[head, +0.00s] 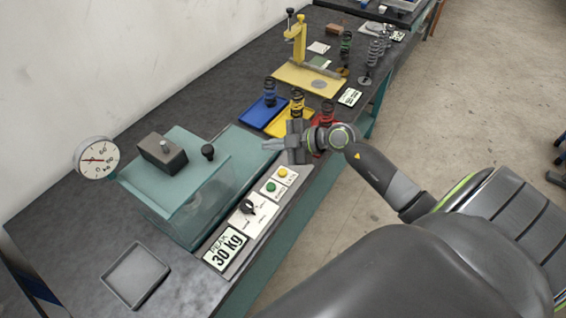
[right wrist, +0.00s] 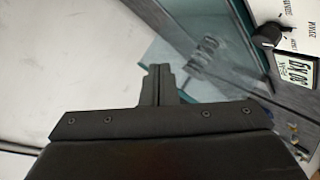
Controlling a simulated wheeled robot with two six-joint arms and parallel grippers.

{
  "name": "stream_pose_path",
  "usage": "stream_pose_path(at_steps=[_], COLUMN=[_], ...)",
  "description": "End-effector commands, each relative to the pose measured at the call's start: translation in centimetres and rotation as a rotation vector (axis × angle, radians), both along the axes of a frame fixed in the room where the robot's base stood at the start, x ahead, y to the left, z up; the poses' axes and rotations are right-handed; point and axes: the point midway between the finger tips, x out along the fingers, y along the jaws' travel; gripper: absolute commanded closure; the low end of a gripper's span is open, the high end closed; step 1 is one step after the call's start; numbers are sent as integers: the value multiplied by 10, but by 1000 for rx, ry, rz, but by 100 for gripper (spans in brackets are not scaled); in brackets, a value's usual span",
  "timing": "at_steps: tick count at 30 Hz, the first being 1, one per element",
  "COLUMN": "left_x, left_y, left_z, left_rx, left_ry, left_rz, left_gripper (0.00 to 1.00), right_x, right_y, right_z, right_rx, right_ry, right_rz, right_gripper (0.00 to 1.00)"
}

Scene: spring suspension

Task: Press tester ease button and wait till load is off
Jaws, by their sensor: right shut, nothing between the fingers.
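The tester (head: 170,205) is a teal box with a clear front and a round dial gauge (head: 97,158) at its left. Its front panel has a green button (head: 271,187), a yellow button (head: 283,174), a black knob (head: 248,207) and a display reading PEAK 30 kg (head: 225,249). The button labels are too small to read surely. My right gripper (head: 268,145) is shut and empty above the bench, beyond the buttons and apart from them. The right wrist view shows its closed fingers (right wrist: 157,85), with the knob (right wrist: 268,36) at upper right. My left gripper is out of view.
Blue (head: 261,112), yellow (head: 283,124) and red trays with springs stand beyond the tester; my right gripper partly covers the red one. A yellow press stand (head: 298,40) is farther back. An empty grey tray (head: 135,275) lies at near left.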

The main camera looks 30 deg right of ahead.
Motion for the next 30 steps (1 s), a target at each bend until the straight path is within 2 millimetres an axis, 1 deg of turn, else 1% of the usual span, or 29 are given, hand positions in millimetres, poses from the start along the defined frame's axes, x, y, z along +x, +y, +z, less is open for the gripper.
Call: stream_pose_path(at_steps=[3,6,10,14,23,26,30], left_x=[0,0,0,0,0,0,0], left_y=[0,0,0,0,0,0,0], left_z=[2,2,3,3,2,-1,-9], left_rx=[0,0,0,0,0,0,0], left_ry=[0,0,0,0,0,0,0], left_rz=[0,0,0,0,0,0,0], left_gripper=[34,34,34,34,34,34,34], right_x=[0,0,-2,-2,-2,-2,-2], right_y=[-17,-30,-41,-44,-43,-43,-43], right_z=[-10,-16,-20,-21,-22,-24,-31], right_rx=[-106,-168,-211,-223,-222,-221,-221], right_ry=[115,188,241,257,255,255,255], right_rz=[-5,-24,-46,-53,-52,-51,-51], right_gripper=[100,100,100,100,100,100,100])
